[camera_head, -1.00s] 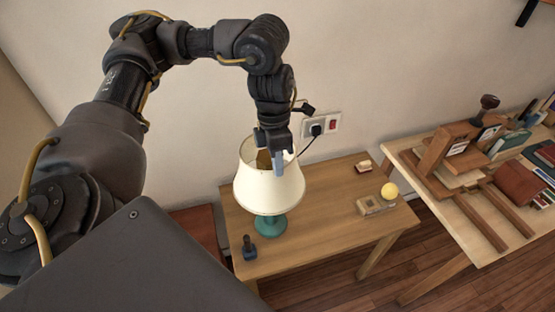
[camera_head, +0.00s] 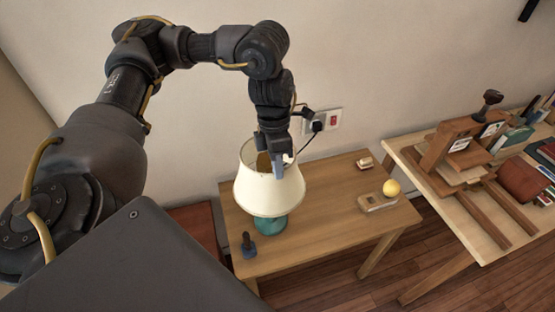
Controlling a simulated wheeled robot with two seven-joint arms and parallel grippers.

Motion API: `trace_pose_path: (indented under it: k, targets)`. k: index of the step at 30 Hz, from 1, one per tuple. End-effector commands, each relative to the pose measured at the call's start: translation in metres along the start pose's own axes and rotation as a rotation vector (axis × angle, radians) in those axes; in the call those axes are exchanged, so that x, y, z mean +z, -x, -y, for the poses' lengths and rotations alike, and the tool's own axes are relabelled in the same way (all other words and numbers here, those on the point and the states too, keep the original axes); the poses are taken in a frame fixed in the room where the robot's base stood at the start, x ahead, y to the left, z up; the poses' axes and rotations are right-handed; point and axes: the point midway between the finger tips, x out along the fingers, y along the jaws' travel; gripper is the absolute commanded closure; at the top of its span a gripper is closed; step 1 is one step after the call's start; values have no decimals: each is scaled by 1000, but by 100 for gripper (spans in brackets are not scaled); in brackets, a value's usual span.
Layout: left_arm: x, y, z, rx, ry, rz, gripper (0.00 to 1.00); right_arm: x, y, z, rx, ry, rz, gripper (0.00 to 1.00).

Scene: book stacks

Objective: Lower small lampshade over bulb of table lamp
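The cream lampshade (camera_head: 262,193) is upright over the teal lamp base (camera_head: 271,225), which stands on the wooden side table. The shade hides the bulb and the upper part of the lamp, so I cannot tell whether the shade is seated. My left gripper (camera_head: 278,166) comes down from above at the shade's top opening. It is shut on the shade's upper rim at the right, with one blue-grey finger showing. My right gripper is not in view.
The side table (camera_head: 318,228) also holds a blue-based stamp-like item (camera_head: 249,245), a yellow ball (camera_head: 391,188) on a small wooden block and a small pale item (camera_head: 365,163). A wall socket with a plug (camera_head: 317,126) is behind. A workbench (camera_head: 410,160) with a wooden press stands right.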

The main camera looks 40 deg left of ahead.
Motion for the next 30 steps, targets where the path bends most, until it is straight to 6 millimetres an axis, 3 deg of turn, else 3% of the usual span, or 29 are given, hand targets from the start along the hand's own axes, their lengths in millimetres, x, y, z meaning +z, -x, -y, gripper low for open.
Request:
trace_pose_path:
  k: [26,30]
  targets:
    - [0,-17,-4,1,0,1,100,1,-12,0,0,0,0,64]
    - [0,-17,-4,1,0,1,80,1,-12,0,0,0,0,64]
